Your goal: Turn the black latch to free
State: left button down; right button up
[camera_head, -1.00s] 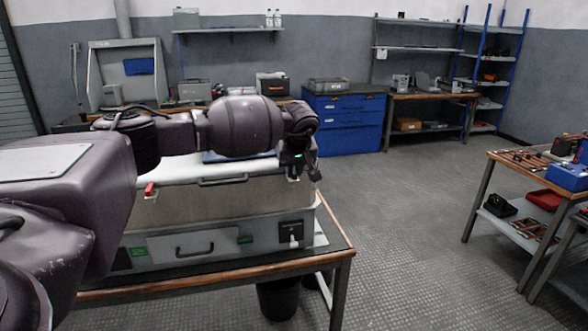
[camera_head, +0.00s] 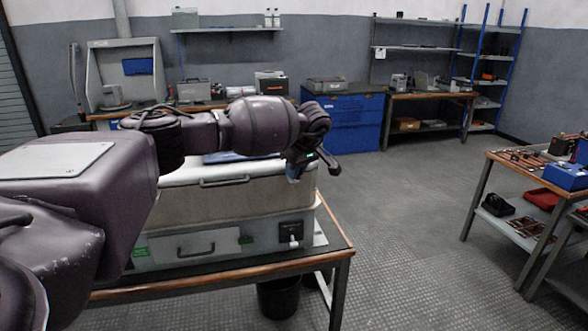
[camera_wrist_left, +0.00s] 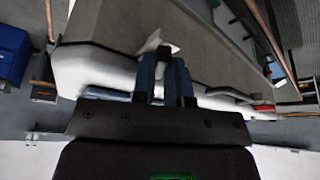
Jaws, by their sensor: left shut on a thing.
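The grey box unit (camera_head: 225,205) with a white lid stands on a wood-edged table. My left gripper (camera_head: 293,175) is at the right end of this unit, just below the lid edge, with its body tilted out to the right. In the left wrist view its two blue-grey fingers (camera_wrist_left: 165,78) are shut around a small black piece, which looks like the black latch (camera_wrist_left: 163,54). A white pointed part (camera_wrist_left: 154,41) shows just beyond the fingertips. In the head view the latch is hidden behind the gripper. My right gripper is not in view.
The unit's front has a handle (camera_head: 196,250) and a black panel with a white fitting (camera_head: 291,232). A black bin (camera_head: 278,299) stands under the table edge. A workbench with tools (camera_head: 530,163) is at the right. The floor between is clear.

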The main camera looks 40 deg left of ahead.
pick_arm(q)
jog(key=n, duration=0.2)
jog(key=n+g, duration=0.1)
jog(key=shift+w+n, duration=0.2)
jog(key=shift+n, duration=0.2)
jog(key=n+g, duration=0.2)
jog(key=n, duration=0.3)
jog(key=shift+w, duration=0.15)
jog(key=shift+n+g+h+b, duration=0.35)
jog(key=shift+n+g, duration=0.15)
jog(key=shift+n, duration=0.4)
jog(key=shift+a+n+h, duration=0.1)
jog(key=shift+n+h, duration=0.15)
jog(key=shift+n, duration=0.55)
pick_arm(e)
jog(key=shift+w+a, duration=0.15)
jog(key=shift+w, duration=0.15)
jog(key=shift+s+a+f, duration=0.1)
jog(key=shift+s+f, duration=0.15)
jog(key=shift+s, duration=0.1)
pick_arm(q)
jog(key=c, duration=1.1)
grip_release()
jog(key=shift+r, duration=0.1)
jog(key=shift+c, duration=0.2)
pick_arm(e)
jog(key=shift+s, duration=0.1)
